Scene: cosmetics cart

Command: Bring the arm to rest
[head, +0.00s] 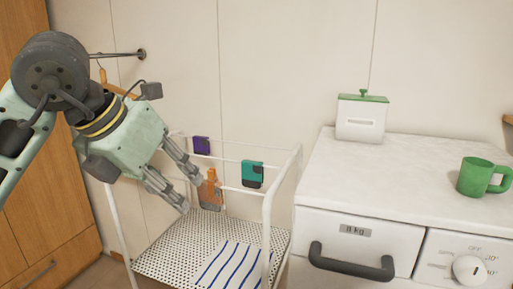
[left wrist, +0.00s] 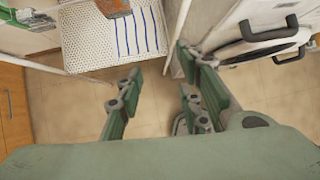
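My left gripper (head: 190,192) reaches in from the left in the head view, above the left part of the white wire cart (head: 267,215). My right gripper is in neither view.
A striped cloth (head: 235,267) lies on the cart's perforated shelf. Purple (head: 201,146) and teal (head: 252,175) items hang at the cart's back rail. To the right, a white washer (head: 420,150) bears a white box (head: 361,118) and a green mug (head: 476,177). A wooden cabinet (head: 45,240) stands left.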

